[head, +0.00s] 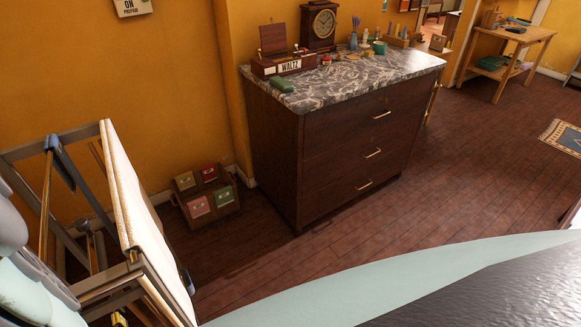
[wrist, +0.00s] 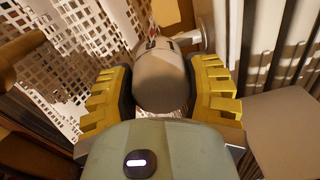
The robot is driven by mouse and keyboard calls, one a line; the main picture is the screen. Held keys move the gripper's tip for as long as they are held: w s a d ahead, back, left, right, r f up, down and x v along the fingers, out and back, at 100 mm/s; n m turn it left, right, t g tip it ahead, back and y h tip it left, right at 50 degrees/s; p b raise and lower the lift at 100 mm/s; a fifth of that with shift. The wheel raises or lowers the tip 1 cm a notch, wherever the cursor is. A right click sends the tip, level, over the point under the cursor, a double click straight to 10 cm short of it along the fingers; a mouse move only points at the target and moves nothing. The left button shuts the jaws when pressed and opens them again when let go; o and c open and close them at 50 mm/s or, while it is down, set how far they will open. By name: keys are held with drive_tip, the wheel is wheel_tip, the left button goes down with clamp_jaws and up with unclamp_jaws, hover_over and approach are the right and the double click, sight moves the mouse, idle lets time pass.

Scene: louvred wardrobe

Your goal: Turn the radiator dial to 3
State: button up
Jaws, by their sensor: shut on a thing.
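The radiator dial (wrist: 162,82) is a pale, rounded cylinder in the upper middle of the wrist view. My gripper (wrist: 163,88) is shut on it, with one yellow, ridged finger on each side. Small dark and red marks show near the dial's far end, but I cannot read a number. A pale metal fitting (wrist: 188,38) sticks out to the right behind the dial. The dial's underside and inner end are hidden. Neither the dial nor my gripper can be made out in the head view.
A white perforated panel (wrist: 70,60) stands left of the dial, and pale upright slats (wrist: 285,50) stand to its right. In the head view, a marble-topped dresser (head: 345,150) stands against the yellow wall. A small crate (head: 207,195) sits beside it. Wooden floor (head: 330,225) is clear in front.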

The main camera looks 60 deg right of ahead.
drive_tip(key=n+b, duration=0.2)
drive_tip(key=n, duration=0.1)
drive_tip(key=n+b, duration=0.2)
drive_tip(key=shift+f+n+b, duration=0.2)
drive_tip(key=shift+n+b, duration=0.1)
drive_tip(key=shift+n, duration=0.1)
drive_tip(key=n+b, duration=0.6)
drive_tip(key=shift+s+f, duration=0.15)
drive_tip(key=n+b, duration=0.7)
drive_tip(key=shift+a+f+g+y, duration=0.1)
drive_tip(key=shift+f+g+y, duration=0.05)
drive_tip(key=shift+g+y, duration=0.15)
drive_tip(key=n+b, duration=0.4)
drive_tip(key=shift+n+b, duration=0.7)
drive_tip(key=shift+b, duration=0.05)
